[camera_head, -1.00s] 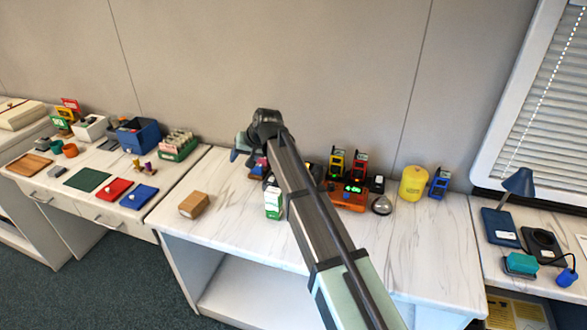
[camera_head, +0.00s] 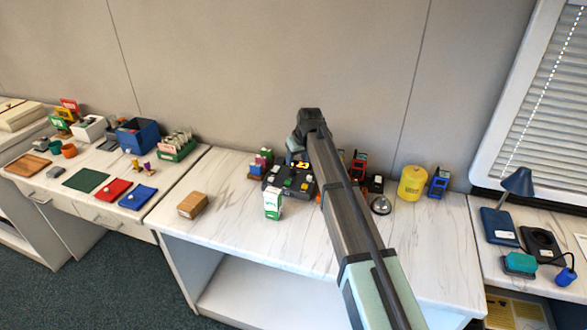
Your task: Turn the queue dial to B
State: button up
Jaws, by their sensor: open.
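I cannot make out the queue dial or its letters for certain. A black panel with coloured parts on top (camera_head: 290,182) sits on the middle table. An orange device with a green display, seen earlier, is now almost wholly hidden behind my arm. My gripper (camera_head: 296,152) hangs at the far end of my arm, open, above the back edge of the black panel. Its fingertips are small and partly hidden, and it holds nothing that I can see.
A green-and-white carton (camera_head: 272,204) stands in front of the panel. A silver bell (camera_head: 381,205), a yellow canister (camera_head: 413,183) and a blue stand (camera_head: 438,183) are right of my arm.

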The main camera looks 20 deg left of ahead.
aim_at(293, 169)
jog(key=x, duration=0.7)
jog(key=shift+f, duration=0.2)
grip_shut()
dwell(0.4)
jog(key=shift+m, duration=0.4)
jog(key=m, duration=0.2)
jog(key=m+t+h, duration=0.1)
jog(key=shift+a+m, duration=0.2)
jog(key=shift+m, duration=0.2)
jog(key=shift+m+h, duration=1.1)
jog(key=shift+m, duration=1)
